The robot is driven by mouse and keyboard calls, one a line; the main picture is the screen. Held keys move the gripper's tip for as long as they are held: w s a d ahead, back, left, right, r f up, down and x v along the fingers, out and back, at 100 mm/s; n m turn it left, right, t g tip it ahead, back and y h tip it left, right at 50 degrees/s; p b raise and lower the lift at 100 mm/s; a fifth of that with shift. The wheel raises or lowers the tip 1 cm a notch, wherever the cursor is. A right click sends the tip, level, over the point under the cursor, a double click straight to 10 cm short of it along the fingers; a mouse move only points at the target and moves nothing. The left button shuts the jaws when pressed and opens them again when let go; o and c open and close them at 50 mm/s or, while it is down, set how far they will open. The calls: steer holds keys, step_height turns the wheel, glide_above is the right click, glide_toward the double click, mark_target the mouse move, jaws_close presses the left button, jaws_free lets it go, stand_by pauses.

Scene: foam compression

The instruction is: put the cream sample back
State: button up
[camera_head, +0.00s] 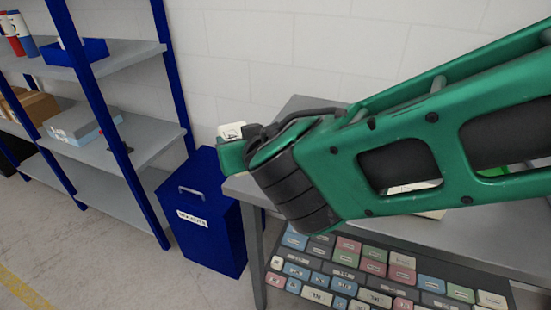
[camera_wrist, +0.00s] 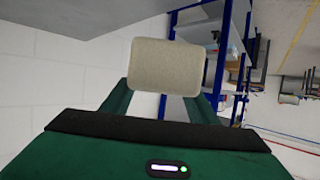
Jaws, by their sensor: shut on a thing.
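In the wrist view the cream sample (camera_wrist: 167,67), a pale block with rounded corners, is held between the two green fingers of my gripper (camera_wrist: 165,95). My gripper is shut on it. In the head view my green arm crosses the right half, and my gripper is mostly hidden behind it. A pale piece with dark marking (camera_head: 231,131) shows at the arm's far end; I cannot tell whether it is the sample. A pale edge of something also shows behind the arm, on the bench.
A grey bench (camera_head: 241,186) stands under my arm, with a board of coloured, labelled blocks (camera_head: 345,272) on its lower level. A blue lidded bin (camera_head: 203,222) stands left of it.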

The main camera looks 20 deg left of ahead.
steer(key=w+d+f, duration=0.1)
steer(key=w+f, duration=0.1)
steer(key=w, duration=0.1)
steer(key=w+d+f, duration=0.2)
steer(key=w, duration=0.1)
steer(key=w+d+f, duration=0.1)
steer(key=w+f, duration=0.1)
steer(key=w, duration=0.1)
steer(key=shift+w+d+f, duration=0.15)
steer(key=shift+w+f, duration=0.05)
steer(key=shift+w, duration=0.1)
steer(key=shift+f, duration=2.05)
steer(key=shift+f, duration=0.1)
steer(key=o, duration=1.1)
steer(key=v, duration=1.2)
steer(key=shift+s, duration=0.1)
